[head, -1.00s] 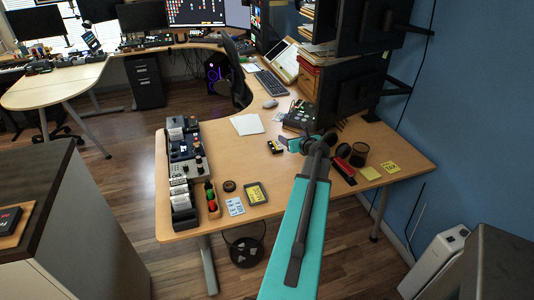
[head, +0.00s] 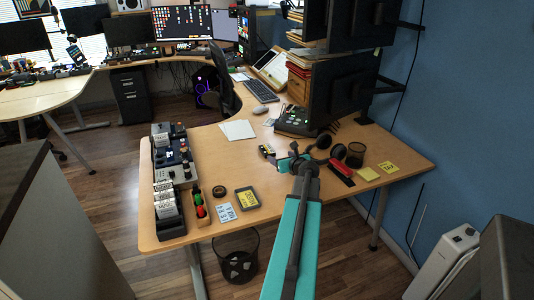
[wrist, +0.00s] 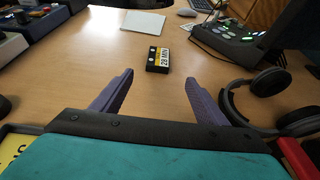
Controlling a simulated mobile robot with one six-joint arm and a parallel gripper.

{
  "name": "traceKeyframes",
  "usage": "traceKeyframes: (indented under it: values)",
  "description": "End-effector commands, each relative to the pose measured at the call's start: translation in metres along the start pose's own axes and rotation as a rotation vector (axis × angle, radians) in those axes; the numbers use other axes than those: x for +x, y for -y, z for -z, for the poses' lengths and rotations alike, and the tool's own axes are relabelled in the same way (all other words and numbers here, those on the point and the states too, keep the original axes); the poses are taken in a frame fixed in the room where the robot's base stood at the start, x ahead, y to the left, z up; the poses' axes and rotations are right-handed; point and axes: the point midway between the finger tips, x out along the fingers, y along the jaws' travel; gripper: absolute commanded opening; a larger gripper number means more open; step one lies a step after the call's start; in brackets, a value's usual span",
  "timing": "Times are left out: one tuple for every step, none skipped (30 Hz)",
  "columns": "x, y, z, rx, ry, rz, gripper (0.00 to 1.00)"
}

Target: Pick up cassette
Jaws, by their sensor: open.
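The cassette (wrist: 158,60) is a small black block with a yellow and white label. It lies flat on the wooden desk (wrist: 90,65), ahead of my gripper in the wrist view. In the head view the cassette (head: 267,152) shows just left of the gripper's end, beyond the teal arm. My gripper (wrist: 158,82) is open and empty. Its two purple-grey fingers stand apart, with the cassette beyond the tips and roughly centred between them. A gap of desk shows between the fingers and the cassette.
Headphones (wrist: 262,95) lie close to the right finger. A control box with buttons (wrist: 232,38) is at the back right, and white paper (wrist: 143,23) lies behind the cassette.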

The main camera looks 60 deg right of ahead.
Motion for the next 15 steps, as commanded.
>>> traceKeyframes:
  values:
    - [0.0,-0.001,0.0,0.0,0.0,-0.001,0.67]
    - [0.0,-0.001,0.0,0.0,0.0,-0.001,0.67]
    - [0.0,-0.001,0.0,0.0,0.0,-0.001,0.67]
    - [0.0,-0.001,0.0,-0.001,0.0,-0.001,0.67]
    - [0.001,-0.001,0.0,-0.001,0.0,-0.002,0.67]
    - [0.002,-0.001,0.0,-0.001,0.0,-0.002,0.67]
    - [0.002,-0.001,0.0,-0.001,0.0,-0.002,0.67]
    - [0.004,-0.001,-0.001,-0.001,0.0,-0.002,0.67]
    - [0.005,-0.002,-0.001,-0.001,0.0,-0.003,0.67]
    - [0.007,-0.002,-0.001,-0.001,0.0,-0.003,0.67]
    - [0.009,-0.002,-0.001,-0.001,0.0,-0.003,0.67]
    - [0.013,-0.002,-0.001,-0.001,0.0,-0.003,0.67]
    - [0.015,-0.001,-0.001,-0.001,0.0,-0.003,0.67]
    - [0.018,-0.001,-0.001,-0.001,0.0,-0.003,0.67]
    - [0.022,-0.001,-0.001,0.0,0.0,-0.003,0.67]
